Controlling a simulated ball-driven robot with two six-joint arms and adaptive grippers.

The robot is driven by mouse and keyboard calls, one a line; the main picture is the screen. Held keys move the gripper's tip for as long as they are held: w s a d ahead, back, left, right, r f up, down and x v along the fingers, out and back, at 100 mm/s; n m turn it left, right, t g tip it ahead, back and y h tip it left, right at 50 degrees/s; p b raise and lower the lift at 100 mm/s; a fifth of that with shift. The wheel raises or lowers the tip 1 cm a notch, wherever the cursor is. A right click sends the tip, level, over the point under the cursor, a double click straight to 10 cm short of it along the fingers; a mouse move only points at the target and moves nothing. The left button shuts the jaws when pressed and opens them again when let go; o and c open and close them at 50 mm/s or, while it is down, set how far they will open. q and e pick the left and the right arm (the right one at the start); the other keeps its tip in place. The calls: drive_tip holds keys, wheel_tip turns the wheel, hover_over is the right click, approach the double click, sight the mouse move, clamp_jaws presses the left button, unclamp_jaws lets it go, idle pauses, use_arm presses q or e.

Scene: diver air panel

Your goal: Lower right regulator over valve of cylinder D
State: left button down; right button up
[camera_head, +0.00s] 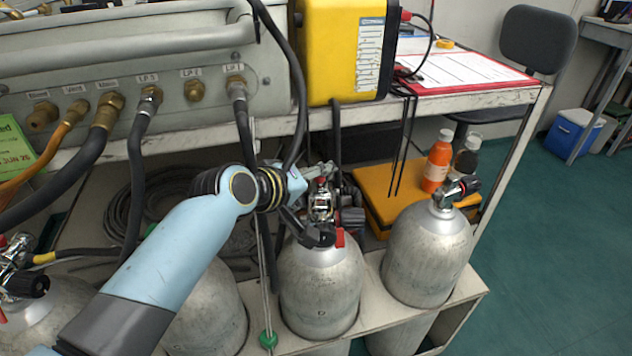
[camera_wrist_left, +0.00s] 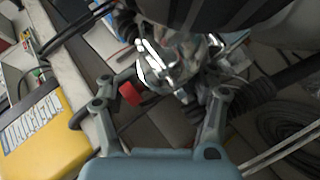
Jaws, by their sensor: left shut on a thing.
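My left gripper (camera_head: 312,214) is above cylinder D (camera_head: 320,282), shut on a chrome regulator (camera_head: 322,199) with red parts. In the left wrist view the regulator (camera_wrist_left: 160,65) lies between and just beyond the two fingers (camera_wrist_left: 165,95). Cylinder D is a grey upright tank with a "D" on its front, standing in the rack. Its valve is largely hidden by the gripper and regulator, so I cannot tell whether the regulator's yoke is around the valve or above it. My right gripper is out of view.
Another grey cylinder (camera_head: 428,254) with its valve (camera_head: 457,190) stands to the right in the rack (camera_head: 382,312). Hoses hang from the grey panel (camera_head: 150,70) behind my left arm. A yellow case (camera_head: 342,50) sits on the bench; orange bottle (camera_head: 437,160) is at the right.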

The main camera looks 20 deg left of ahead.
use_arm(q)
drive_tip(key=shift+f, duration=0.45)
idle(0.5)
drive_tip(key=c, duration=0.5)
unclamp_jaws()
drive_tip(key=o, duration=0.3)
drive_tip(key=shift+o, duration=0.2)
drive_tip(key=shift+s+f, duration=0.1)
drive_tip(key=v, duration=1.2)
